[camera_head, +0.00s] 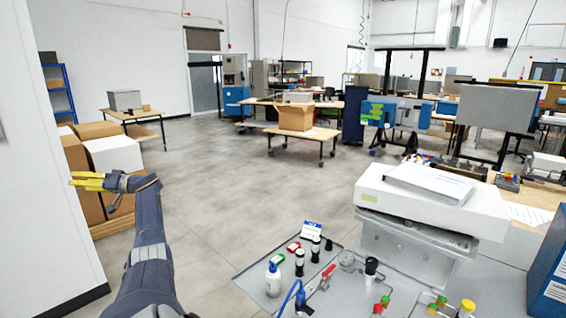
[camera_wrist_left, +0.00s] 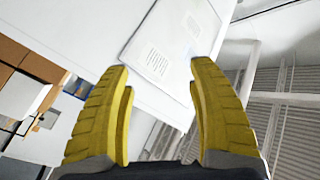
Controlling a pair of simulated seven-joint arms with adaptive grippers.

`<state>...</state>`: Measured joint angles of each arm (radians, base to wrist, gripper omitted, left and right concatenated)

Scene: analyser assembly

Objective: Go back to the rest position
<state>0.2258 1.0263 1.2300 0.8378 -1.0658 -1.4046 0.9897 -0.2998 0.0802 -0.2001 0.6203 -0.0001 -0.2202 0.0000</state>
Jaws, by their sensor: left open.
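My left gripper (camera_head: 88,181) is at the far left of the head view, raised with its yellow fingers pointing left, well away from the bench. In the left wrist view the two yellow fingers of the left gripper (camera_wrist_left: 160,95) stand wide apart with nothing between them. My right gripper is in neither view. The white analyser (camera_head: 432,203) stands on the bench at the lower right with papers (camera_head: 430,184) on top. A grey tray (camera_head: 253,283) in front of it holds small bottles and tools.
Cardboard boxes (camera_head: 75,175) and a white box (camera_head: 113,154) are stacked behind the left gripper, beside a white wall (camera_head: 40,230). A blue binder-like box (camera_head: 548,270) stands at the right edge. The floor (camera_head: 235,190) between the left arm and the bench is clear.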

